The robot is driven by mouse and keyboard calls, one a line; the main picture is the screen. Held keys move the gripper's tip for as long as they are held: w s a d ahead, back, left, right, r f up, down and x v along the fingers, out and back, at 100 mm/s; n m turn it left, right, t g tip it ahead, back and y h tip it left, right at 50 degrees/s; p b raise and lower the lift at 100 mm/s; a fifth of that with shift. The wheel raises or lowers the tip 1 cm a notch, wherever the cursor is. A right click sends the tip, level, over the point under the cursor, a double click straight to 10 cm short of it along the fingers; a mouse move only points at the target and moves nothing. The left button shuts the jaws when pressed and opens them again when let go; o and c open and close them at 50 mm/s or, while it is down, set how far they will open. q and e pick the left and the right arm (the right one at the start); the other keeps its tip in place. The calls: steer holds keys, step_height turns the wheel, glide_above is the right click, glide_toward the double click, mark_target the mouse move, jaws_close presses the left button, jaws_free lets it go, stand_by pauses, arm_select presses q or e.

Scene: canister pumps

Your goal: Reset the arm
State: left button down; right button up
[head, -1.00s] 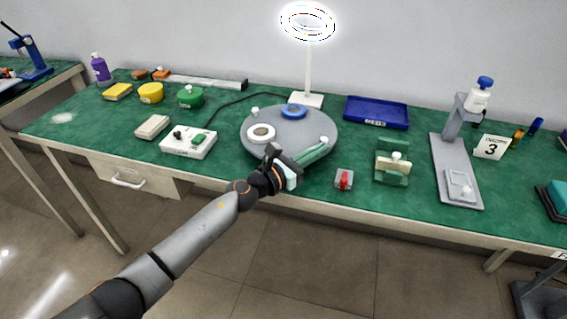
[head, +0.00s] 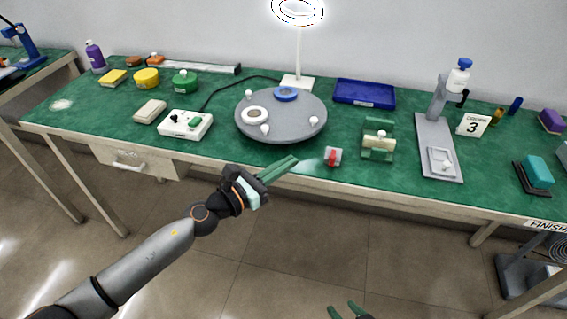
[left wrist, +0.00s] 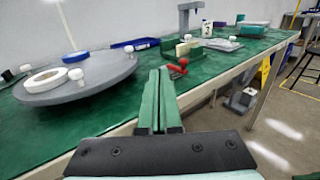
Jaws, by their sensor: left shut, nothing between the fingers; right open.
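My left gripper (head: 281,168) is shut and empty, its green fingers together, in front of the table's front edge and below the round grey turntable (head: 306,131). In the left wrist view its shut fingers (left wrist: 155,100) point forward along the table edge. My right gripper (head: 347,313) shows at the bottom edge of the head view, only its green fingertips visible and spread apart. The turntable carries a white ring (head: 254,115), a blue ring (head: 286,94) and several small white knobs.
A small grey block with a red part (head: 333,157) stands near the front edge, beside a green holder (head: 378,143). A blue tray (head: 364,93) lies behind. A grey press stand (head: 437,150) is at right. Open floor lies in front of the table.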

arm_select(q)
steer(key=s+a+f+m+g+y, duration=0.1)
steer(key=s+a+f+m+y, duration=0.45)
steer(key=s+f+m, duration=0.75)
steer(key=s+a+f+m+g+y, duration=0.1)
steer(key=s+a+f+m+y, duration=0.6)
steer(key=m, duration=1.1)
arm_select(e)
steer(key=s+d+r+p, duration=0.1)
steer(key=d+r+p, duration=0.2)
steer(key=r+p, duration=0.6)
steer(key=p, duration=0.3)
steer(key=shift+s+r+m+h, duration=0.15)
steer(key=shift+s+m+h, duration=0.15)
steer(key=shift+s+h, duration=0.1)
steer(key=shift+o, duration=0.3)
steer(key=shift+s+d, duration=0.1)
steer(key=shift+d, duration=0.15)
arm_select(q)
steer(key=s+a+r+n+h, duration=0.1)
steer(key=s+a+r+n, duration=0.1)
steer(key=s+a+r, duration=0.2)
step_height(320, 180, up, 3)
steer(key=shift+s+r+n+g, duration=0.1)
steer(key=shift+s+n+g, duration=0.2)
steer(key=shift+s, duration=0.7)
